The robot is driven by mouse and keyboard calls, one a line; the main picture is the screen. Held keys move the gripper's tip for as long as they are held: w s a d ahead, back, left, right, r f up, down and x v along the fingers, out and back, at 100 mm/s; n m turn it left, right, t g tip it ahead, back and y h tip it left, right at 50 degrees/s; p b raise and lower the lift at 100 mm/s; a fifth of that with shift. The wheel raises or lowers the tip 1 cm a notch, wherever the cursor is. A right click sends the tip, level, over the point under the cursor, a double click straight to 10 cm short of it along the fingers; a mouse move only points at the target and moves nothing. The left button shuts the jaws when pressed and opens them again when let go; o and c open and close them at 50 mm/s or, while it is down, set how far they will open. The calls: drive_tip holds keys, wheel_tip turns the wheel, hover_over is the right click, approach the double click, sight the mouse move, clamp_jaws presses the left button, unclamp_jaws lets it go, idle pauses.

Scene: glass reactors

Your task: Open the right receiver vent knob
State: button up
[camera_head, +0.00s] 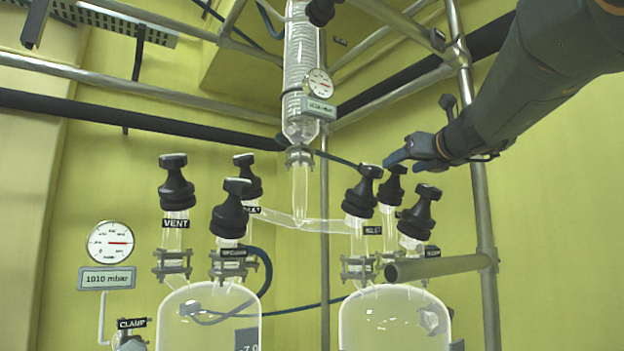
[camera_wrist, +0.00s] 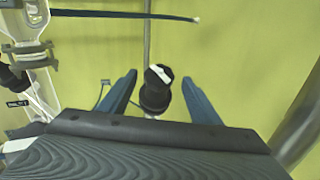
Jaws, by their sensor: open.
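The right glass receiver (camera_head: 395,318) carries several black knobs on glass necks: a front-left one (camera_head: 361,192), a rear one (camera_head: 393,185) and a front-right one (camera_head: 418,213). Their small labels are partly hidden or too blurred to tell surely which reads vent. My gripper (camera_head: 398,158) is open and empty, just above the rear knob. In the wrist view, a black knob with a white mark on top (camera_wrist: 155,92) stands between the two spread blue fingers of my gripper (camera_wrist: 159,78), with a gap on both sides. It appears to be the rear knob.
A glass cross tube (camera_head: 300,222) and a condenser column (camera_head: 301,80) stand left of my gripper. A metal post (camera_head: 483,200) and a horizontal pipe (camera_head: 440,267) are close on the right. The left receiver (camera_head: 208,318) has its own knobs, one labelled VENT (camera_head: 176,223).

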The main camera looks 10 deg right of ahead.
sight(404, 166)
drive_tip(key=shift+w, duration=2.05)
drive_tip(key=c, duration=1.1)
drive_tip(key=shift+o, duration=0.2)
drive_tip(key=shift+n, duration=0.3)
drive_tip(key=n+y, duration=0.2)
drive_tip(key=shift+y, duration=0.3)
drive_tip(key=shift+n+g+y, duration=0.3)
drive_tip(key=shift+n+y, duration=0.7)
drive_tip(key=shift+n, duration=0.1)
drive_tip(key=n+g+y+p, duration=0.1)
drive_tip(key=n+y+p, duration=0.2)
drive_tip(key=shift+r+n+g, duration=0.1)
drive_tip(key=shift+n+g, duration=0.2)
drive_tip(key=shift+n, duration=0.1)
drive_tip(key=shift+n+g+y+p, duration=0.6)
drive_tip(key=shift+n+y+p, duration=0.3)
drive_tip(key=shift+p, duration=0.1)
